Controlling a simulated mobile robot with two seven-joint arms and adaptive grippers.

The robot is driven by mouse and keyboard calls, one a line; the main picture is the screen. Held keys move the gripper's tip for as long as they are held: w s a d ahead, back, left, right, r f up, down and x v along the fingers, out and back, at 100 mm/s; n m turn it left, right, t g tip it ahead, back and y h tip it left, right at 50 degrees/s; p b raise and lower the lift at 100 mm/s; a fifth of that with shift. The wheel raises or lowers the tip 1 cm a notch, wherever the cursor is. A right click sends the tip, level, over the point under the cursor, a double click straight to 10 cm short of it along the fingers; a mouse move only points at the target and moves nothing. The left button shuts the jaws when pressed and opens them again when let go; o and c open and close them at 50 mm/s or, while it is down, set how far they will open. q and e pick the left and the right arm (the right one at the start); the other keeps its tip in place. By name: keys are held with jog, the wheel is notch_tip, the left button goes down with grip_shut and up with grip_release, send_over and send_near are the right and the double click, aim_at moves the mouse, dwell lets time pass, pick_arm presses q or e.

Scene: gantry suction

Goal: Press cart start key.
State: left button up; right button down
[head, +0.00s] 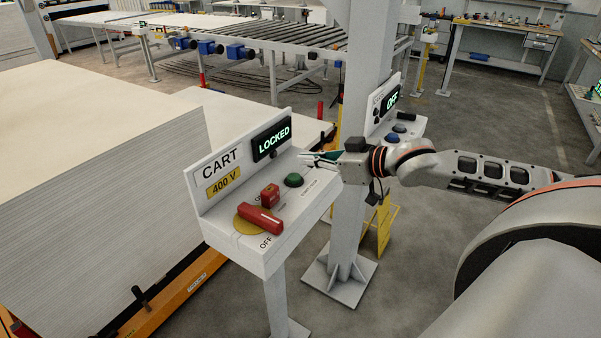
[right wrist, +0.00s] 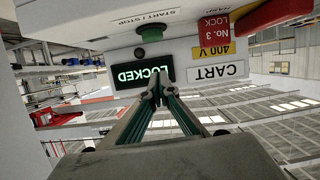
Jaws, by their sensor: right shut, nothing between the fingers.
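The cart control box (head: 225,222) stands on a post, with a CART 400 V panel and a display (head: 272,139) reading LOCKED. Its green button (head: 293,180) sits on the sloped top; in the right wrist view the green button (right wrist: 149,33) is beside a START / STOP label. A red lock (head: 270,196), marked No. 3 LOCK in the wrist view (right wrist: 214,31), and a red rotary handle (head: 260,218) on a yellow disc are left of the button. My right gripper (head: 306,156) is shut and empty, above and apart from the green button. My left gripper is not in view.
A grey column (head: 360,80) rises close behind my right gripper. A large stack of pale boards (head: 100,190) fills the left. Open floor (head: 450,130) lies at the right.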

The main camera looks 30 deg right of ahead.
aim_at(294, 178)
jog(key=shift+x, duration=1.45)
jog(key=shift+s+d+f, duration=0.1)
jog(key=shift+f, duration=1.95)
